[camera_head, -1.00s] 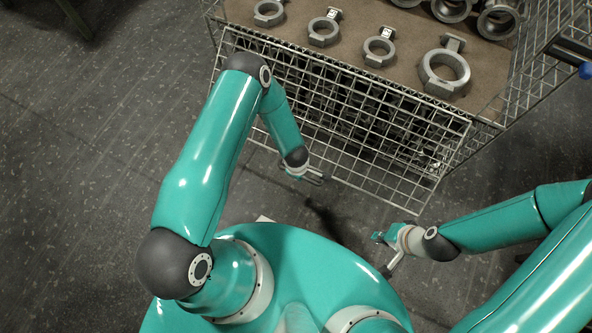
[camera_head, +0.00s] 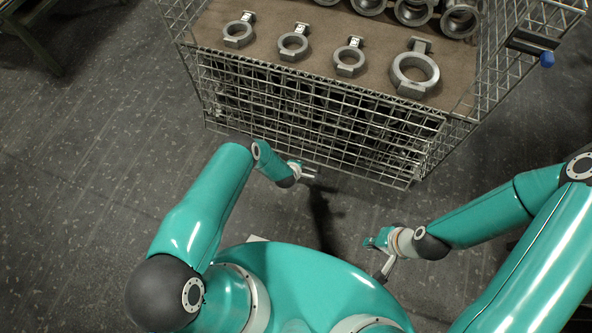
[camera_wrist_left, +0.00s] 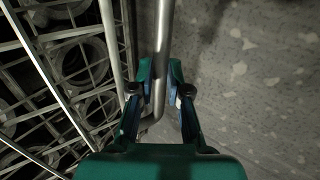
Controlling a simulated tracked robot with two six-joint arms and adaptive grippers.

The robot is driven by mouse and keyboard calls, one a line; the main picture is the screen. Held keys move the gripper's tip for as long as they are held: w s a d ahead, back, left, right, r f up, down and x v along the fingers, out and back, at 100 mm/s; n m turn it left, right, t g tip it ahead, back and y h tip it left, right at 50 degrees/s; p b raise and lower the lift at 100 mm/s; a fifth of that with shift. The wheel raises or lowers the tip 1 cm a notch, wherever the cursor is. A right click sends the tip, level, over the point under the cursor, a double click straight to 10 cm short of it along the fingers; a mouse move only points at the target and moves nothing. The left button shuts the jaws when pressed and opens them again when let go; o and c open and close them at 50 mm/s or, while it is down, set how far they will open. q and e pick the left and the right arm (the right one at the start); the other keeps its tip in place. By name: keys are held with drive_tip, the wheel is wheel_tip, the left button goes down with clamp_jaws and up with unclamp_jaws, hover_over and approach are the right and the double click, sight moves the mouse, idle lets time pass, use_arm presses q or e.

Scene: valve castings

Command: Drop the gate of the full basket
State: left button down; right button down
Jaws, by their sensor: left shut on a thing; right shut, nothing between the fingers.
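The wire basket (camera_head: 462,130) stands at the top of the head view, loaded with grey castings. Its mesh gate (camera_head: 398,180) hangs steeply down along the near side, with more castings dimly visible behind the mesh. My left gripper (camera_head: 311,172) is at the gate's lower edge. In the left wrist view, my left gripper (camera_wrist_left: 161,92) has its fingers on both sides of a metal rod (camera_wrist_left: 163,40), shut on the gate. My right gripper (camera_head: 374,243) is shut and empty, low in front of my body, apart from the basket.
Ring castings, such as the large one (camera_head: 415,73), lie on a brown sheet (camera_head: 270,62) on top of the load. A blue-tipped handle (camera_head: 547,60) sticks out at the basket's right side. Grey floor (camera_head: 90,190) is clear to the left.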

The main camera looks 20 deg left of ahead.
use_arm(q)
drive_tip(key=shift+w, duration=0.1)
idle(0.3)
drive_tip(key=c, duration=1.4)
unclamp_jaws()
drive_tip(key=shift+f, duration=0.1)
drive_tip(key=v, duration=1.2)
drive_tip(key=shift+w, duration=0.1)
